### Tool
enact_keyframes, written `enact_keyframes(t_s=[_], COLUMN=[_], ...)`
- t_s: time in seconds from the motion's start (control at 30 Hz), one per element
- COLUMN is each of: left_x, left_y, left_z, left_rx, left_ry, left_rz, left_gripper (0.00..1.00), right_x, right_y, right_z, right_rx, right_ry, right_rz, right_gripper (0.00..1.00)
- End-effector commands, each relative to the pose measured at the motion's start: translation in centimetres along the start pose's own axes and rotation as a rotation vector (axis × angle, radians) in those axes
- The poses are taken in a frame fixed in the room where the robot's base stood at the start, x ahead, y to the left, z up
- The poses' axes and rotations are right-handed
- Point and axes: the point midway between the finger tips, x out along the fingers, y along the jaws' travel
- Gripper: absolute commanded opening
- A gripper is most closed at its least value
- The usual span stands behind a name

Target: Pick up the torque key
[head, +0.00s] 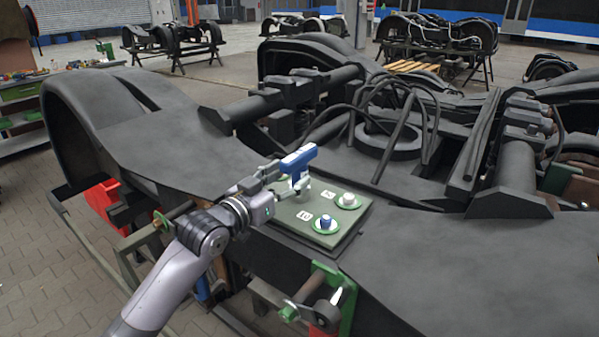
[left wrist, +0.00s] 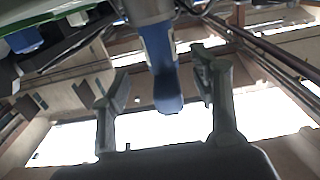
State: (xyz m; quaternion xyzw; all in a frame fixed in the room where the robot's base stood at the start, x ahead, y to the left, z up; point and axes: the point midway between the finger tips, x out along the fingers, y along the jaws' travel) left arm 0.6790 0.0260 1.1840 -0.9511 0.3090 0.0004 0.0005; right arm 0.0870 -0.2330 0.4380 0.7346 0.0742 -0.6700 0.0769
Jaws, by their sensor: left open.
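The torque key (head: 299,158) has a blue, T-shaped top and stands upright over a dark green board. My left gripper (head: 284,186) reaches it from the left, with its fingers at the key below the blue top. In the left wrist view, the blue key (left wrist: 165,85) hangs between the two spread fingers of the left gripper (left wrist: 162,78). Gaps show on both sides, so the fingers are open around it and not closed on it. The key's lower end is partly hidden by the gripper in the head view. My right gripper is not in view.
The board (head: 352,222) lies on the black bogie frame (head: 440,250). It carries number cards, a blue knob (head: 325,222) and a white knob (head: 348,199), each in a green ring. Bars and black hoses rise behind. A green bracket (head: 346,298) is at the front edge.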

Motion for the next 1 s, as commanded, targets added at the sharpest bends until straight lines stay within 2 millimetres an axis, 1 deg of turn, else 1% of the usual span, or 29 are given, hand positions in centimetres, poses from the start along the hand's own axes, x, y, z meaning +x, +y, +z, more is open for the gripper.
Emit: enact_keyframes(t_s=[0.17,0.3,0.4,0.5,0.8,1.0], left_x=[1.3,3.1,4.3,5.0,5.3,5.2], left_y=[-0.1,-0.3,-0.3,-0.3,-0.3,-0.3], left_z=[-0.2,-0.2,0.0,0.1,0.2,0.2], left_rx=[-0.003,-0.002,-0.001,-0.002,-0.001,-0.001], left_ry=[0.000,0.000,0.000,0.000,0.001,0.000], left_rz=[0.001,0.001,0.000,0.001,0.001,0.000], left_gripper=[0.57,0.57,0.57,0.57,0.56,0.43], right_x=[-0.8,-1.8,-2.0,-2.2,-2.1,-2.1], right_y=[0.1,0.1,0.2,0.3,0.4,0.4], right_z=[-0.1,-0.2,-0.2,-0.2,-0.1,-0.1], right_rx=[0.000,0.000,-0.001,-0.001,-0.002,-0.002], right_ry=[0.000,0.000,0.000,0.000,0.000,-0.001], right_rz=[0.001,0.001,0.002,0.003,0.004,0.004], right_gripper=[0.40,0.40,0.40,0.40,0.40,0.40])
